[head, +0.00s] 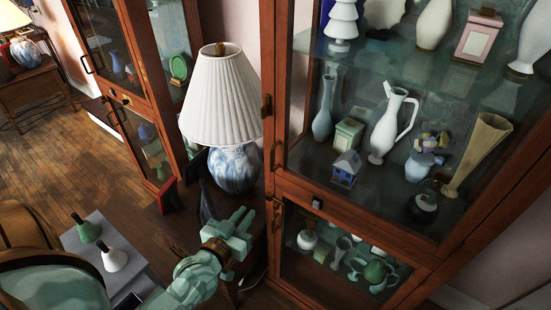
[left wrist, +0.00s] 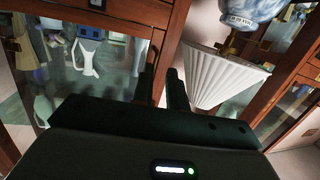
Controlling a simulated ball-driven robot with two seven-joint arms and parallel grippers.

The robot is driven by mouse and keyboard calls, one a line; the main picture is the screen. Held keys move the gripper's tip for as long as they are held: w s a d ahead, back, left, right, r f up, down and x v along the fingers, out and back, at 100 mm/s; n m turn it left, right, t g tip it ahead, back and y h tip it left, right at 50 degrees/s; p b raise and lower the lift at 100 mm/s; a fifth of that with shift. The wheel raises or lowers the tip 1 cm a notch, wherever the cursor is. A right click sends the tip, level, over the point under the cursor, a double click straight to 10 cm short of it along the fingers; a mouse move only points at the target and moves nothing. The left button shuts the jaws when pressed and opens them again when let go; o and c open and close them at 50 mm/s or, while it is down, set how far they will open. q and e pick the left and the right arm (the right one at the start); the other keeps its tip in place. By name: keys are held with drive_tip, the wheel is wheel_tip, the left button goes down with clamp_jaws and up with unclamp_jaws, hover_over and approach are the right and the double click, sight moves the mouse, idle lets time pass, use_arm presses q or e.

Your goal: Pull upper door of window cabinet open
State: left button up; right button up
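A tall wood-framed glass cabinet (head: 268,90) fills the right of the head view. Its glazed upper door (head: 330,195) looks shut, with a dark handle (head: 276,156) on its left stile. A lower glazed door (head: 315,240) has its own handle (head: 276,220). My left gripper (head: 243,218) is just left of the cabinet, near the lower handle's height in the picture, and looks empty. My right gripper is out of view.
A lamp with a white pleated shade (head: 222,98) and blue-white base stands left of the cabinet, close to my left gripper. Vases and figurines crowd the shelves behind glass. A second glass cabinet (head: 137,45) stands farther back. Wooden floor (head: 60,155) is clear at left.

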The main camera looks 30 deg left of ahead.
use_arm(q)
drive_tip(key=t, duration=0.2)
approach(271, 159)
drive_tip(key=shift+y, duration=0.3)
drive_tip(key=w, duration=0.3)
drive_tip(key=w+b, duration=0.1)
drive_tip(key=w, duration=0.3)
drive_tip(key=w+a, duration=0.1)
drive_tip(key=w, duration=0.2)
drive_tip(key=shift+w+a+r, duration=0.1)
drive_tip(key=shift+w, duration=0.3)
clamp_jaws()
